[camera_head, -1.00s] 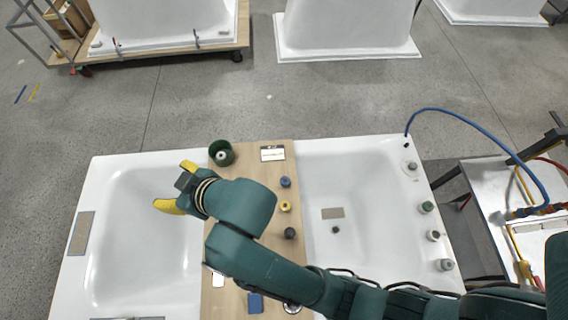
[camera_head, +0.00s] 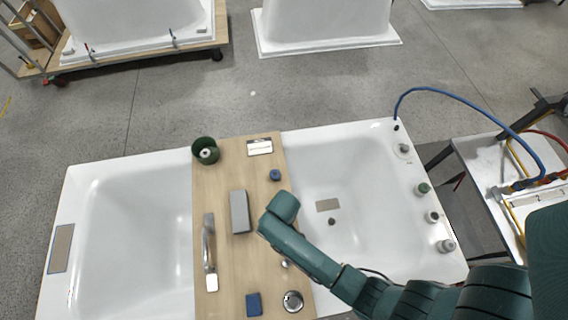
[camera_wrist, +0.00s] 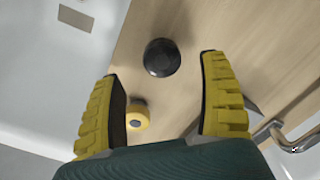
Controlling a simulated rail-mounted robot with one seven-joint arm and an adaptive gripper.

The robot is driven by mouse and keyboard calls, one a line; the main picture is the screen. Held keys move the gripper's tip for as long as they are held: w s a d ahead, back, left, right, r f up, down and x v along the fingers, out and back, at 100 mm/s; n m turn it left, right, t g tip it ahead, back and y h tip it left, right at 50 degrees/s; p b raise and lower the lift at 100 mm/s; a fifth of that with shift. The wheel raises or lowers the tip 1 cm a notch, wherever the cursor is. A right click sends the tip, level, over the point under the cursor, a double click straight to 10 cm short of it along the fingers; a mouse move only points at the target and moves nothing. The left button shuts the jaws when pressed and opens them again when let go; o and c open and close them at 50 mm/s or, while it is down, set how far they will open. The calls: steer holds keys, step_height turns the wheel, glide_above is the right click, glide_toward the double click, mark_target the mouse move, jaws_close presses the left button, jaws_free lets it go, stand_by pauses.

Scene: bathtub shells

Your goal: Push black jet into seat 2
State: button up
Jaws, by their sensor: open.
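The black jet (camera_wrist: 161,57) stands on the wooden board (camera_head: 223,185) in the wrist view, ahead of and between my open fingertips. My gripper (camera_wrist: 158,76) is open with its yellow fingers apart and nothing gripped. A yellow jet (camera_wrist: 138,115) sits on the board nearer the palm, beside the left finger. In the head view my arm covers the gripper and both these jets. The right tub (camera_head: 352,175) has several round fittings along its right rim, including a green one (camera_head: 423,188) and a dark one (camera_head: 432,216). I cannot tell which place is seat 2.
The board also bears a blue jet (camera_head: 275,175), a green cup (camera_head: 205,151), a grey block (camera_head: 240,212), a chrome handle (camera_head: 209,245), a blue block (camera_head: 254,304) and a chrome disc (camera_head: 293,301). A blue hose (camera_head: 470,97) arches over the right side.

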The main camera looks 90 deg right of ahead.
step_height(320, 180, down, 6)
steer(key=shift+a+r+b, duration=0.15)
steer(key=shift+r+b, duration=0.1)
steer(key=shift+b, duration=0.05)
steer(key=c, duration=1.3)
